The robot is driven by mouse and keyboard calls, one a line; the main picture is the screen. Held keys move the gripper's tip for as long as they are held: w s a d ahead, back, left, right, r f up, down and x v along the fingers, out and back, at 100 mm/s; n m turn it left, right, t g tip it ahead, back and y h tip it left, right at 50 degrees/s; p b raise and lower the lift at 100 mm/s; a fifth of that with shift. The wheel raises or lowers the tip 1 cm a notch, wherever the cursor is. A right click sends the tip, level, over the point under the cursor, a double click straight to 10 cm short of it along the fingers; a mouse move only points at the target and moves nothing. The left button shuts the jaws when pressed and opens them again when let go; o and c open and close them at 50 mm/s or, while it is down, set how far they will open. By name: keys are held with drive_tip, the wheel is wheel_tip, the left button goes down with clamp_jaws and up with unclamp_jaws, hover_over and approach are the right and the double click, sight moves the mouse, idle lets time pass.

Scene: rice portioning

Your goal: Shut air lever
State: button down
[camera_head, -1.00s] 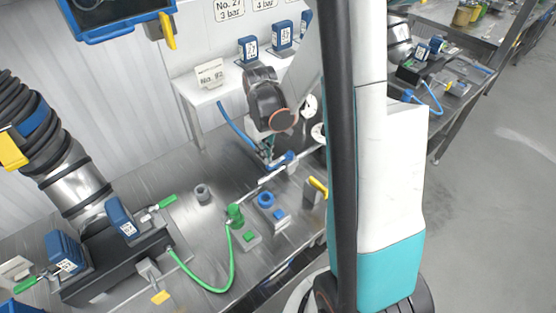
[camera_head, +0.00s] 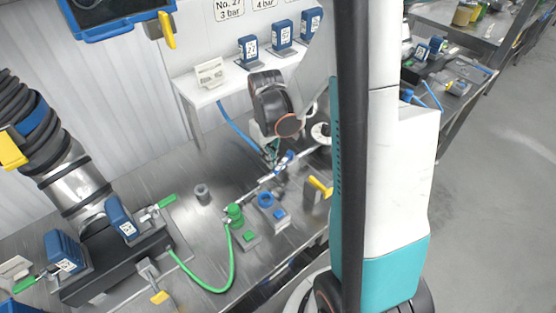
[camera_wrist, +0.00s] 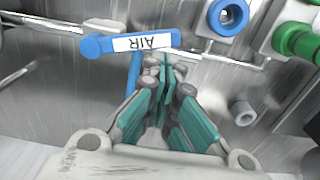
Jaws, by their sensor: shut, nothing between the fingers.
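The air lever (camera_wrist: 130,43) is a blue handle with a white "AIR" label, at the top of the wrist view. It lies roughly crosswise there, over a thin metal pipe, and shows small and blue in the head view (camera_head: 284,162). My gripper (camera_wrist: 165,68) is shut and empty, its teal-padded fingers pointing at the lever's right part. Its tips look close to the lever's lower edge; I cannot tell whether they touch. In the head view my gripper (camera_head: 273,150) is small and partly hidden by my wrist.
A blue ring fitting (camera_head: 266,199) and a green fitting (camera_head: 235,213) with a green hose stand near the pipe. A yellow-handled lever (camera_head: 319,187) is to the right. A grey cup-like piece (camera_head: 202,194) stands on the metal table. A blue hose (camera_head: 237,127) runs behind.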

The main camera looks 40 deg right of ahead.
drive_tip(key=shift+s, duration=1.15)
drive_tip(key=shift+s+d, duration=0.2)
drive_tip(key=shift+s, duration=0.35)
drive_tip(key=shift+s+d, duration=0.2)
drive_tip(key=shift+s, duration=0.35)
